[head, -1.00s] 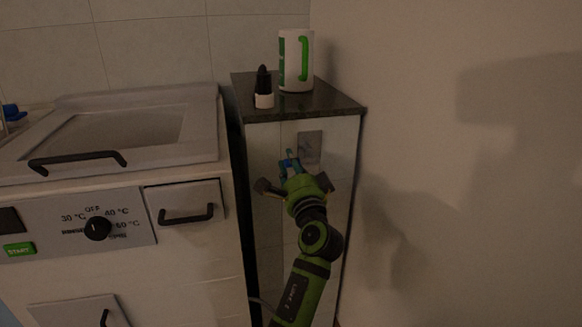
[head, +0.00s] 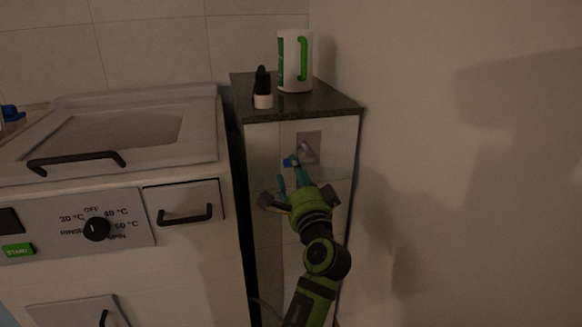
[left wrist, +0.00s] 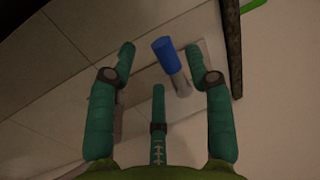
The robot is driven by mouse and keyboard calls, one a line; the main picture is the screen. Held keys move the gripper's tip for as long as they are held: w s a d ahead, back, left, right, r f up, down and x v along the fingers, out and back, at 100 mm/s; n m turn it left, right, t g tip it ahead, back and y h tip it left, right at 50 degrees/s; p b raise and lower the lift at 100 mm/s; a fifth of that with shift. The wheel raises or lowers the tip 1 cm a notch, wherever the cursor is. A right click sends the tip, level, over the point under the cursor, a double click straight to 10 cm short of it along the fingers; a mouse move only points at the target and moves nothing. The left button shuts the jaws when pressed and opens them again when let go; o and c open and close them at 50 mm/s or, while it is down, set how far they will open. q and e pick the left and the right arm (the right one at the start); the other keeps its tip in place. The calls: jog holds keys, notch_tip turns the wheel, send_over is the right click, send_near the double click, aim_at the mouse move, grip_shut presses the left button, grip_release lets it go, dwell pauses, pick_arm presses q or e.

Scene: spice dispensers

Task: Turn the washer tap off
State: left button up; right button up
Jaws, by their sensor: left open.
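The washer tap is a small metal tap on a grey wall plate (head: 308,146), with a blue handle (head: 291,161). It sits in the recess below the dark counter. In the left wrist view the blue handle (left wrist: 163,48) and its metal stem (left wrist: 180,83) lie between the fingertips of my left gripper (left wrist: 160,60), nearer the right finger. I cannot tell whether they touch. In the head view my left gripper (head: 291,180) is open, just below the blue handle, with nothing held. My right gripper is not in view.
A bare wall (head: 460,200) is at right.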

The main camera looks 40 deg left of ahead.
pick_arm(q)
jog(key=v, duration=0.4)
dwell(0.4)
